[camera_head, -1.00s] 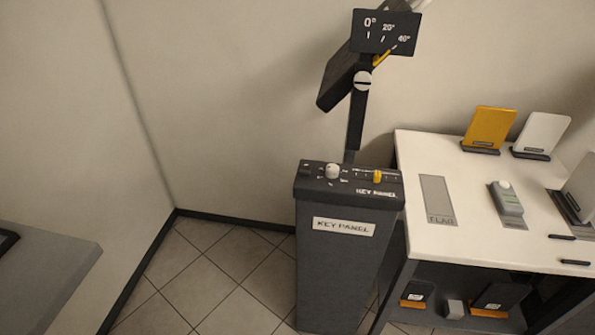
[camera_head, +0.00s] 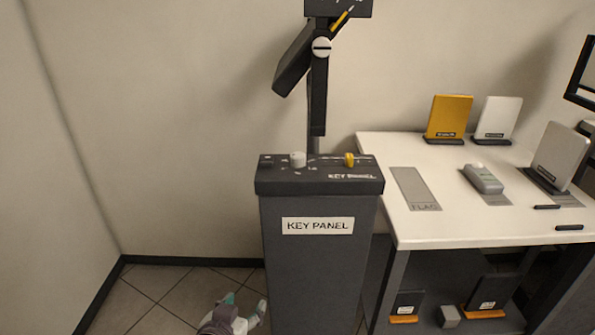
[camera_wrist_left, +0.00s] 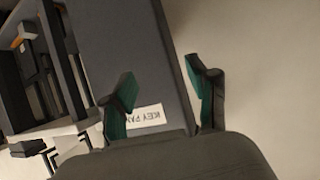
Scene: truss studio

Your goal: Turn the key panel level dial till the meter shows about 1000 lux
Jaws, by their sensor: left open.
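The key panel (camera_head: 318,245) is a tall dark pedestal with a "KEY PANEL" label on its front. On its top sit a white round dial (camera_head: 297,159) and a yellow slider knob (camera_head: 349,159). A small grey-green device with a pale dome, which looks like the meter (camera_head: 483,179), lies on the white table; its reading cannot be made out. My left gripper (camera_head: 244,303) is low at the pedestal's left side, below the dial and apart from it. In the left wrist view the gripper (camera_wrist_left: 162,92) is open and empty, with the pedestal front ahead. My right gripper is not in view.
The lamp head (camera_head: 297,58) on its post rises behind the dials. The white table (camera_head: 450,222) stands right of the pedestal, with a yellow card (camera_head: 449,116), a white card (camera_head: 497,117) and a grey card (camera_head: 561,157). Free floor (camera_head: 165,300) lies left.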

